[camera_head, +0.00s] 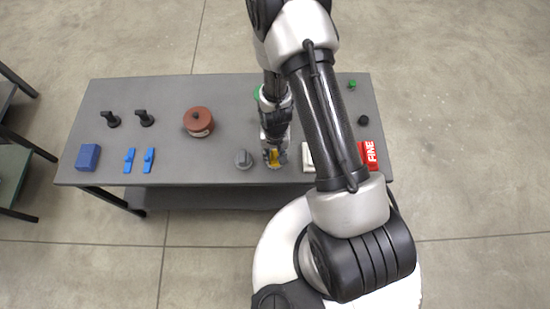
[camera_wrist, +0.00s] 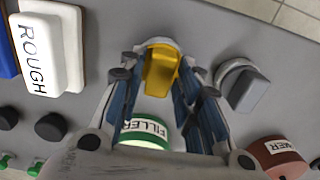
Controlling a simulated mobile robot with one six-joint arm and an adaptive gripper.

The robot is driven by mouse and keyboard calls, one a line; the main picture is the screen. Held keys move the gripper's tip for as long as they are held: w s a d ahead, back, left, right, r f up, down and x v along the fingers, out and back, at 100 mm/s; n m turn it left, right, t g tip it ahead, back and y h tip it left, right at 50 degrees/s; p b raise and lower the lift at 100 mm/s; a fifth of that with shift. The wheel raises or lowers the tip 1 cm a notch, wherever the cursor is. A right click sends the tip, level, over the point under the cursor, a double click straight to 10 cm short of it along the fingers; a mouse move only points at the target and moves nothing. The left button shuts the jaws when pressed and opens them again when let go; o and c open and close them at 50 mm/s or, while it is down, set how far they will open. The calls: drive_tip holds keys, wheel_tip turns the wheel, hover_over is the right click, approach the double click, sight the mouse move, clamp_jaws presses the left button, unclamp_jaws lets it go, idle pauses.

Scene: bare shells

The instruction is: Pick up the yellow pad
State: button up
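The yellow pad (camera_head: 273,155) stands near the front edge of the grey table, partly hidden by my gripper in the head view. In the wrist view the yellow pad (camera_wrist: 161,70) is a raised yellow piece on a pale rounded base. My gripper (camera_wrist: 160,82) is open, with its fingers on either side of the pad and a narrow gap showing beside it. In the head view my gripper (camera_head: 273,150) points down over the pad. I cannot tell whether the fingertips touch it.
A grey knob-shaped piece (camera_wrist: 243,85) stands close to the right finger. A white block marked ROUGH (camera_wrist: 45,45) lies to the left. A green FILLER can (camera_wrist: 145,133) shows below the fingers. A brown can (camera_head: 198,121) and blue pieces (camera_head: 129,160) stand farther left on the grey table (camera_head: 225,90).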

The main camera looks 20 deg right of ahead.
sight(275, 156)
clamp_jaws()
wheel_tip(275, 156, up, 20)
drive_tip(key=p, duration=0.6)
